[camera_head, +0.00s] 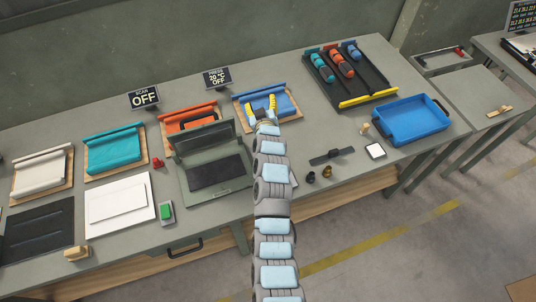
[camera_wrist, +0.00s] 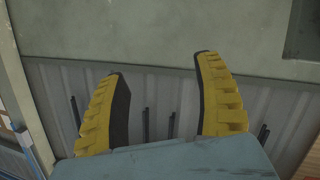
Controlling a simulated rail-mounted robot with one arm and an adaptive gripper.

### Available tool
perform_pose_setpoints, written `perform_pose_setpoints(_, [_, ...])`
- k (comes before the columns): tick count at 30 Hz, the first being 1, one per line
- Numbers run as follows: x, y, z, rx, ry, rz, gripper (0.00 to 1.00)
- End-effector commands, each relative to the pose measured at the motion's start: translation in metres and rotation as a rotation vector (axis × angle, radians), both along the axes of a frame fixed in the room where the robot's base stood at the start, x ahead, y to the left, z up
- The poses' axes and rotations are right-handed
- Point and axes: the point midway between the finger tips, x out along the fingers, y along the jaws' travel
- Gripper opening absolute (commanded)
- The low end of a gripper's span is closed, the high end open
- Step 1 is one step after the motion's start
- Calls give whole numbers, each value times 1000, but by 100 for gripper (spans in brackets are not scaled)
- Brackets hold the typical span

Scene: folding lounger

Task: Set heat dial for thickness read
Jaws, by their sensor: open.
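My gripper (camera_head: 262,106) is at the back middle of the table, in front of the blue folded cloth (camera_head: 283,102) on its wooden board. In the wrist view its two yellow fingers (camera_wrist: 163,100) are spread wide with nothing between them. A small dark sign (camera_head: 217,78) behind it reads about 20 °C and OFF. A green-grey hinged press (camera_head: 214,168) stands open left of my arm. I cannot make out a heat dial for certain; a dark knob (camera_head: 311,177) and a brass knob (camera_head: 327,172) stand right of my arm.
Orange (camera_head: 190,115), teal (camera_head: 113,148) and cream (camera_head: 41,171) cloths lie on boards to the left. A black rack (camera_head: 345,85) and blue tray (camera_head: 408,120) stand at the right. A white card (camera_head: 375,151) and dark strap (camera_head: 331,156) lie near the right front edge.

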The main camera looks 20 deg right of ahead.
Motion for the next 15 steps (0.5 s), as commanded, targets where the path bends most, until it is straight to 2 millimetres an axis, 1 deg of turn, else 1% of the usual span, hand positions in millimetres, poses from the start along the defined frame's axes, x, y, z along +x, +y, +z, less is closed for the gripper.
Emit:
perform_pose_setpoints(1, [6,-8,-9,1,51,18,68])
perform_pose_setpoints(3, [11,-14,-18,3,132,52,68])
perform_pose_setpoints(7, [13,-23,-33,6,283,130,68])
perform_pose_setpoints(9, [10,-27,-41,8,365,178,68])
perform_pose_setpoints(11, [7,-30,-44,6,431,223,68])
perform_pose_setpoints(12, [2,-31,-48,6,476,255,68])
perform_pose_setpoints(15, [-10,-34,-50,1,581,338,68])
